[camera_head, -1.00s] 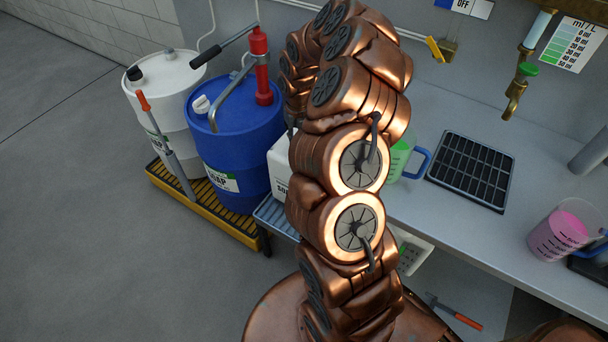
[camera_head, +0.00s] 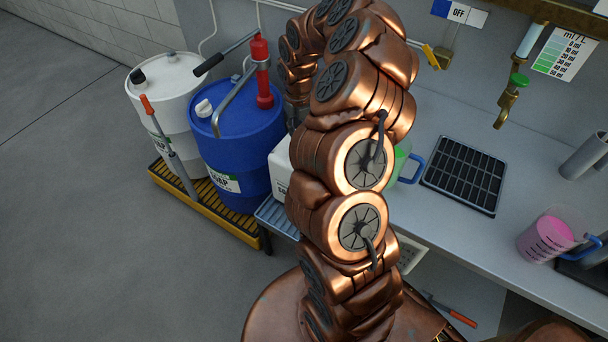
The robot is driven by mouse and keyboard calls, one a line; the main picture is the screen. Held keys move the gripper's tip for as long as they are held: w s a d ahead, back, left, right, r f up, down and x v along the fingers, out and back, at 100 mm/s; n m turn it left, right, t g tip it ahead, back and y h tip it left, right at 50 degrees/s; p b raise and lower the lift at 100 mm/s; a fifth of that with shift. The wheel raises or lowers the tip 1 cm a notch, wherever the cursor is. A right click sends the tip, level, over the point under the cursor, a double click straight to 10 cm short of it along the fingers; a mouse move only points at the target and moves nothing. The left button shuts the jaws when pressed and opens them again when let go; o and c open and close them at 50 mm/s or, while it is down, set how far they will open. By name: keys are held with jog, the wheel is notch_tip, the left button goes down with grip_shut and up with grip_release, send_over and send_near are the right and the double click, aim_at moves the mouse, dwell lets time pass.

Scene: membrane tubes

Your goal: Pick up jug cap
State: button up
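A white jug (camera_head: 281,172) with dark lettering stands right of the blue drum, mostly hidden behind my copper arm. Its top is covered by the arm, so I cannot see a cap on it. My gripper (camera_head: 296,114) hangs from the far end of the arm, above the jug's area. Only a small grey part of it shows between the blue drum and the arm. Its fingertips are hidden, so I cannot see whether it holds anything.
A blue drum (camera_head: 236,160) with a red pump and white cap, and a white drum (camera_head: 172,105), stand on a yellow spill pallet (camera_head: 205,212). The grey bench (camera_head: 440,218) carries a green jug (camera_head: 400,160), a black grate (camera_head: 466,174) and a pink-filled beaker (camera_head: 545,238). A brass tap (camera_head: 507,103) hangs above.

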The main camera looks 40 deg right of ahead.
jog(key=shift+r, duration=0.3)
